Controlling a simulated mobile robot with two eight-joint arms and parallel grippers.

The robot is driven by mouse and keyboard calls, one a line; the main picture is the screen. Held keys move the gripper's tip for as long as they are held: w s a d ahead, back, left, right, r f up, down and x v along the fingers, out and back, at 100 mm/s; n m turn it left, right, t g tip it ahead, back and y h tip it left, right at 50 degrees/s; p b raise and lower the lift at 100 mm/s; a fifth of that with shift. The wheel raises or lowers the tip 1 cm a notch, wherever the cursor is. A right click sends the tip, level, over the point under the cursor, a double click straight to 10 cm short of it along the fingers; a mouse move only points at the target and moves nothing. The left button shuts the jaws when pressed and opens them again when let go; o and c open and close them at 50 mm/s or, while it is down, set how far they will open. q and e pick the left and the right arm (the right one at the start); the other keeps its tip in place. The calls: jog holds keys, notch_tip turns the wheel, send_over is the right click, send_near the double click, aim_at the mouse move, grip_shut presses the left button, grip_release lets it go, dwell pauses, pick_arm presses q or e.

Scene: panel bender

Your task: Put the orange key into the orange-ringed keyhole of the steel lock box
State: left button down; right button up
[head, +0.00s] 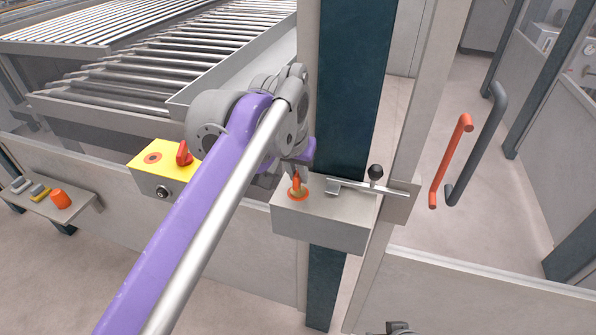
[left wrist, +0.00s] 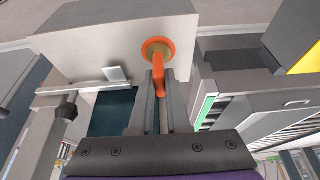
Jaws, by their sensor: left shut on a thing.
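The steel lock box (head: 322,228) is mounted on the post in the head view, with the orange-ringed keyhole (head: 298,194) on its top face. My left gripper (head: 297,170) is directly above the ring and shut on the orange key (head: 296,183). In the left wrist view the key (left wrist: 159,78) stands between the two grey fingers (left wrist: 160,92), its far end at the middle of the orange ring (left wrist: 157,48). The key looks lined up with the hole; how deep it sits is hidden. My right gripper is not in view.
A latch bar with a black knob (head: 376,172) lies beside the keyhole on the right. A yellow box with a red switch (head: 183,153) is at the left. An orange handle (head: 450,160) is further right. A small shelf (head: 70,208) holds several items.

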pick_arm(q)
jog(key=c, duration=0.8)
grip_release()
jog(key=shift+r, duration=0.1)
jog(key=p+v, duration=0.1)
jog(key=v, duration=0.9)
jog(key=shift+s+r, duration=0.1)
jog(key=shift+r, duration=0.25)
jog(key=shift+a+f+p, duration=0.1)
jog(key=shift+p, duration=0.2)
jog(key=s+a+f+n+p, duration=0.1)
jog(key=s+a+f, duration=0.4)
jog(key=f, duration=0.4)
jog(key=s+a+f+n+y+p, duration=0.1)
jog(key=s+a+f, duration=0.5)
jog(key=f, duration=0.3)
jog(key=s+a+f+n+t+p, duration=0.1)
jog(key=s+a+f, duration=0.4)
jog(key=f, duration=0.5)
jog(key=shift+s+a+n+p, duration=0.15)
jog(key=shift+s+n+p, duration=0.25)
jog(key=shift+s, duration=0.85)
